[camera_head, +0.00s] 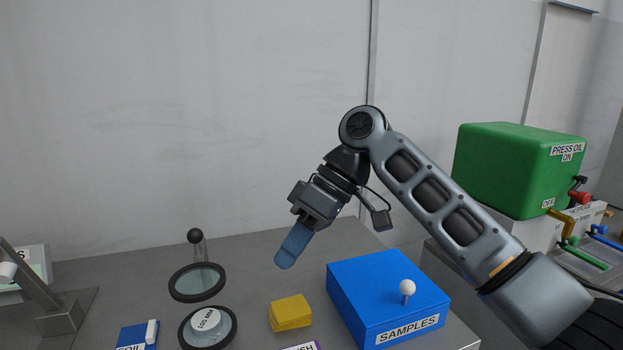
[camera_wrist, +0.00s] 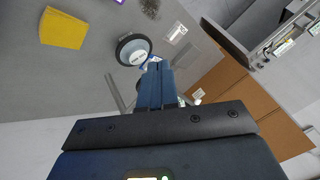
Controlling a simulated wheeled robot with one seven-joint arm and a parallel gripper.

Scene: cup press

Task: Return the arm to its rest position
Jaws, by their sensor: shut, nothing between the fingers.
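My gripper (camera_head: 285,262) is raised above the grey table in the head view, pointing down and to the left. Its blue fingers are shut with nothing between them, and they also show in the wrist view (camera_wrist: 155,68). My arm reaches in from the lower right and bends at a high elbow. The gripper appears clear of the yellow block (camera_head: 290,313) and the blue SAMPLES box (camera_head: 355,290).
A round press (camera_head: 196,283) with a black knob and a white labelled disc stands left of the block. A blue-and-white box (camera_head: 138,336) is at the front. A green PRESS OIL box (camera_head: 505,165) with valves stands right.

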